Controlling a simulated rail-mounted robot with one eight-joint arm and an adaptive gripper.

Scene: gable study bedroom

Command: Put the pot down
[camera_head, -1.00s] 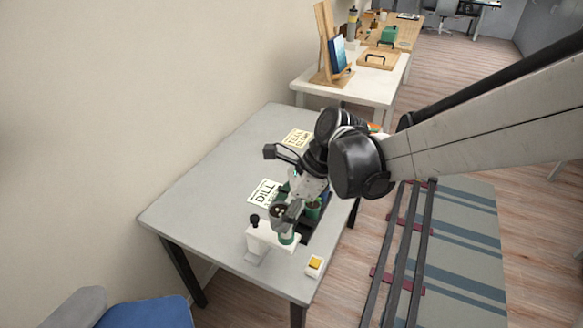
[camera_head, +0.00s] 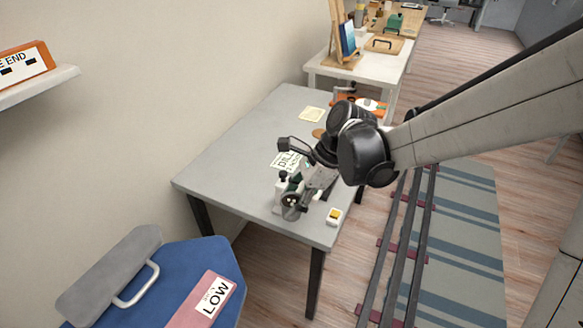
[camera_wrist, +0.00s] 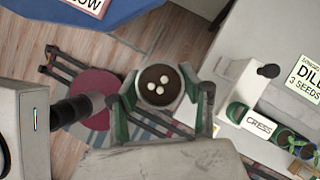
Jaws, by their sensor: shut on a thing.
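The pot (camera_wrist: 159,87) is round, with dark soil and several white seeds on top in the wrist view. My gripper (camera_wrist: 160,98) has its green-padded fingers shut on the pot, one on each side. In the wrist view the pot appears against the floor, outside the edge of the grey table. In the head view the pot (camera_head: 291,201) overlaps the front part of the grey table (camera_head: 235,150); its height above it is hard to tell. My gripper (camera_head: 298,202) partly hides it there.
A white stand with a black knob (camera_wrist: 237,88) is close right of the gripper. A CRESS label (camera_wrist: 256,124) and seedlings (camera_wrist: 290,140) lie beyond it. A blue surface (camera_head: 190,270) carries a pink LOW card (camera_head: 208,297).

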